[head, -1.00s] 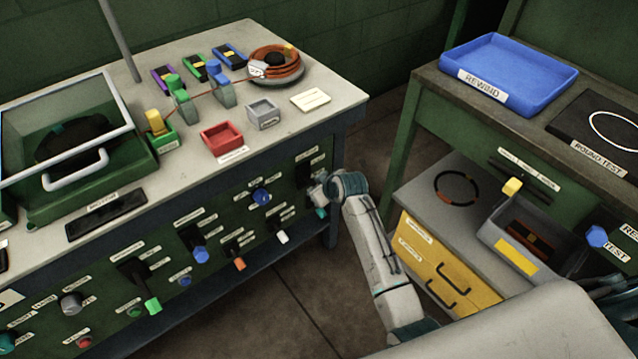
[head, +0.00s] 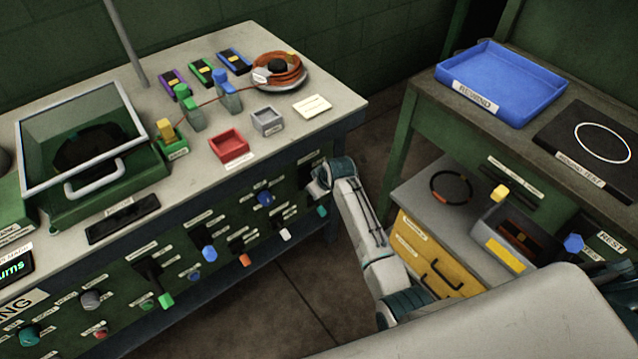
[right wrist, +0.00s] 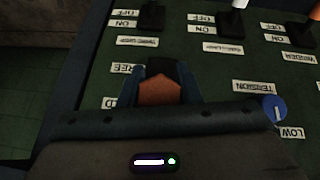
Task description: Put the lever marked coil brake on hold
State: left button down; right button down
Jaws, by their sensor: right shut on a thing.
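The right gripper (head: 318,183) is at the right end of the green panel, at a lever near its upper corner. In the right wrist view the two blue-grey jaws (right wrist: 161,86) are shut on an orange-brown lever handle (right wrist: 160,92) with a dark part behind it. The label FREE (right wrist: 126,68) shows upside down beside it, and a label ending in D (right wrist: 109,102) is partly covered by my gripper. The lever's name label cannot be read, and its exact position is hard to tell. My left gripper is not in view.
Close by are a blue tension knob (head: 265,198), a white-tipped lever (head: 285,235), an orange-tipped lever (head: 245,260) and a teal-tipped lever (head: 322,211). A second bench with a blue tray (head: 500,85) stands to the right. Open floor lies between the benches.

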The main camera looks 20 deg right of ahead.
jog(key=shift+r, duration=0.1)
dwell(0.6)
jog(key=c, duration=1.1)
grip_release()
jog(key=shift+o, duration=0.2)
jog(key=v, duration=1)
jog(key=shift+r, duration=0.35)
jog(key=shift+s, duration=0.15)
jog(key=s+d+f+m+g, duration=0.1)
jog(key=s+f, duration=0.4)
jog(key=f, duration=0.5)
jog(key=s+d+f+m+g+h, duration=0.1)
jog(key=s+d+f, duration=0.1)
jog(key=s+f, duration=0.6)
jog(key=s+d+f+m, duration=0.1)
jog(key=s+f, duration=0.2)
jog(key=f, duration=0.9)
jog(key=s+d+f+g, duration=0.1)
jog(key=s+f, duration=0.4)
jog(key=s, duration=0.7)
jog(key=s+d+f+m, duration=0.1)
jog(key=s+d+f, duration=0.2)
jog(key=s, duration=0.9)
jog(key=s+d+f+m+g+h, duration=0.1)
jog(key=s+d+f, duration=0.1)
jog(key=s+f, duration=0.7)
jog(key=s, duration=0.3)
jog(key=shift+s+d+f+g, duration=0.25)
jog(key=shift+d+g, duration=0.05)
jog(key=shift+d, duration=0.05)
